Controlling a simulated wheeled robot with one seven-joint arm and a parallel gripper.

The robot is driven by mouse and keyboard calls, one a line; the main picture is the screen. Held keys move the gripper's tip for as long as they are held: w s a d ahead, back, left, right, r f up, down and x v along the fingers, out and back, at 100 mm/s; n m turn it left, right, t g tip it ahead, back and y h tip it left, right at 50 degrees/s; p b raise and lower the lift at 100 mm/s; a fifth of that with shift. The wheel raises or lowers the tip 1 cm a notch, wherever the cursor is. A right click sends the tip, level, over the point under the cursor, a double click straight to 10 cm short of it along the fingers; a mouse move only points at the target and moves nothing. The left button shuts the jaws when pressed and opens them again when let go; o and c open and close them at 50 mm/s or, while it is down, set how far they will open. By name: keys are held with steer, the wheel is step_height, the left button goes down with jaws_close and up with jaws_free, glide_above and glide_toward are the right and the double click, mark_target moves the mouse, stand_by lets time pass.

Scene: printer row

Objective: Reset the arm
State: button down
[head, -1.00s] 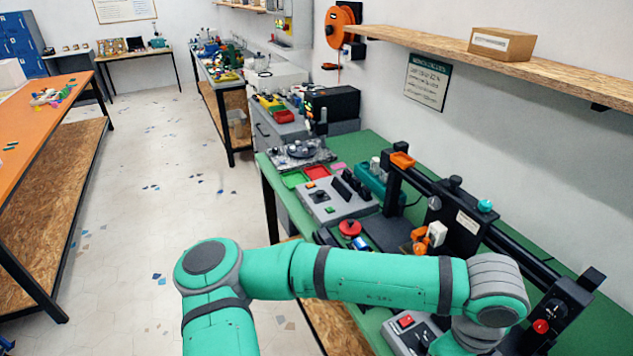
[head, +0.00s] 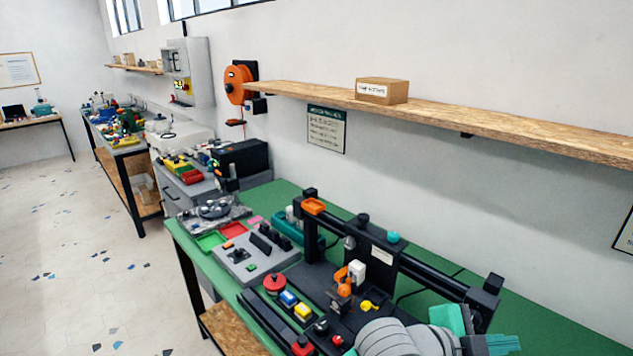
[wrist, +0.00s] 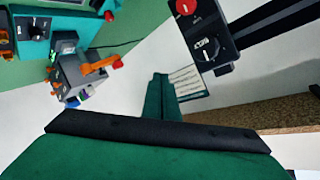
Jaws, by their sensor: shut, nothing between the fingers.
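My gripper (wrist: 161,80) shows in the wrist view as two narrow dark green fingers lying together. It is shut and empty. The fingers point up the picture, with pale wall and a small striped panel behind them, and touch nothing that I can see. In the head view, only part of my teal and grey arm (head: 405,338) shows at the bottom right, low in front of the green bench (head: 262,196). The rest of the arm is cut off by the frame edge.
A black rail machine (head: 375,255) with orange and teal parts stands on the bench near my arm. A grey control box (head: 245,265) is left of it. A wooden shelf (head: 460,118) with a cardboard box (head: 381,91) runs along the wall. Open floor (head: 70,260) lies left.

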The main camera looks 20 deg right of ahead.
steer(key=w+r+n+t+h, duration=0.2)
steer(key=w+r+n+h, duration=0.1)
steer(key=w+r+n+t+h, duration=0.1)
steer(key=w+n, duration=0.1)
steer(key=shift+a+r+h, duration=0.15)
steer(key=shift+a+h, duration=0.15)
steer(key=shift+a, duration=0.1)
steer(key=w+a+f+n+t, duration=0.1)
steer(key=w+a+n+t, duration=0.45)
steer(key=n+t, duration=0.2)
steer(key=a+f+n+t+y, duration=1)
steer(key=a+f+n, duration=0.4)
steer(key=a+f, duration=0.45)
steer(key=s+a+f+g+y, duration=0.1)
steer(key=s+a+f+y, duration=0.3)
steer(key=s+a, duration=0.6)
steer(key=s+a+f+g+y, duration=0.2)
steer(key=s+a+f+y, duration=0.2)
steer(key=s+a+f, duration=0.3)
steer(key=shift+s+a, duration=1.4)
steer(key=shift+s, duration=1.2)
